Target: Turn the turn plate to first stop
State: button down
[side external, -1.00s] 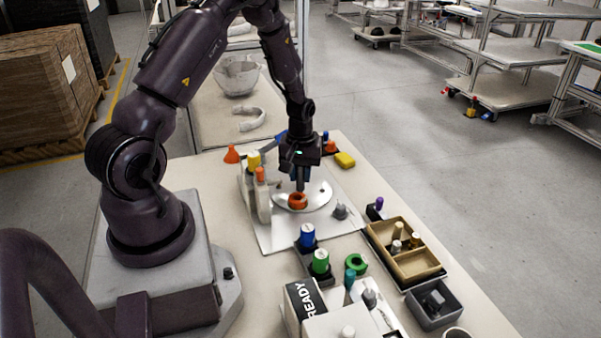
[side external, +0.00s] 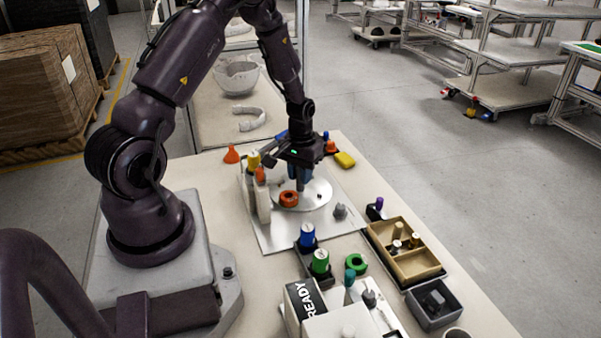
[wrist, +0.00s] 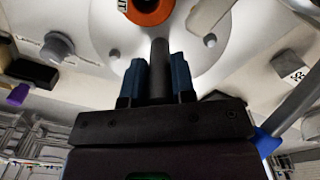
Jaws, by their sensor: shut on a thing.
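The turn plate (side external: 314,197) is a pale round disc on a light base board. An orange ring-shaped part (side external: 288,198) sits on its near left side, and it also shows at the top of the wrist view (wrist: 150,10). My gripper (side external: 300,176) is over the plate. In the wrist view its two blue fingers (wrist: 160,75) are shut on a dark upright post (wrist: 160,58) that stands on the plate. The fingers hide the lower part of the post. A grey knob (side external: 340,210) stands on the board beside the plate.
Blue (side external: 307,236) and green (side external: 320,262) capped containers stand in front. A wooden tray (side external: 405,252) is at right. A yellow block (side external: 345,160) lies behind.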

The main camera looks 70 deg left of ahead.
jog(key=shift+r, duration=0.1)
dwell(0.3)
jog(key=c, duration=0.9)
grip_release()
jog(key=shift+c, duration=0.2)
notch_tip(320, 180, up, 13)
